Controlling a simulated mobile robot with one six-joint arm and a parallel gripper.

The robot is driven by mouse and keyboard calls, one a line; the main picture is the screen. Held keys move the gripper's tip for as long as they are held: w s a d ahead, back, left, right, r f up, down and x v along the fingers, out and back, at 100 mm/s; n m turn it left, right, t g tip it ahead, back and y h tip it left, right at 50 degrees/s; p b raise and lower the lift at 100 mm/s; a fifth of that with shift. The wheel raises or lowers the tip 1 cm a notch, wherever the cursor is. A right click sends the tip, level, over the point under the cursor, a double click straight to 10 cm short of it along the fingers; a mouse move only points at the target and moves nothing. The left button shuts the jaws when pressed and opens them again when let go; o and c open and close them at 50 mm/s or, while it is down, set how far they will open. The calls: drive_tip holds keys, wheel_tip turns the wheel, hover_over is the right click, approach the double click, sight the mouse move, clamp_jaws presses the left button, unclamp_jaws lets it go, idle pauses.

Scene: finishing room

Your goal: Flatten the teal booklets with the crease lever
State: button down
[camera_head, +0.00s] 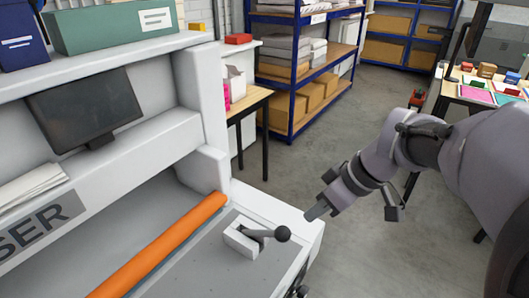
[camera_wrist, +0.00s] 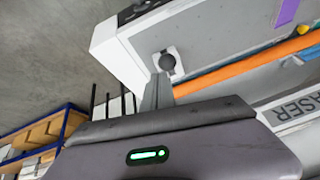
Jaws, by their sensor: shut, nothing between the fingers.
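The crease lever is on the right end of the grey machine, with a black ball knob (camera_head: 283,233) on a short arm in a pale bracket (camera_head: 240,238). The knob also shows in the wrist view (camera_wrist: 167,62), just beyond my fingertips. My gripper (camera_head: 314,212) is shut and empty, to the right of the knob and apart from it in the head view. Its fingers also show in the wrist view (camera_wrist: 158,90). I cannot make out teal booklets for certain; the small coloured sheets (camera_head: 476,94) on the right table are too small to tell.
An orange bar (camera_head: 165,245) runs along the machine bed. A dark screen (camera_head: 85,108) stands on the machine and a green box (camera_head: 122,22) on its top shelf. Blue shelving (camera_head: 296,85) with cartons stands behind. Grey floor (camera_head: 330,145) is clear between machine and right table.

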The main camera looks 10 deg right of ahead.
drive_tip(key=s+d+r, duration=0.1)
drive_tip(key=s+d+r+p, duration=0.1)
drive_tip(key=d, duration=0.1)
drive_tip(key=shift+s+r, duration=0.1)
drive_tip(key=shift+s, duration=0.2)
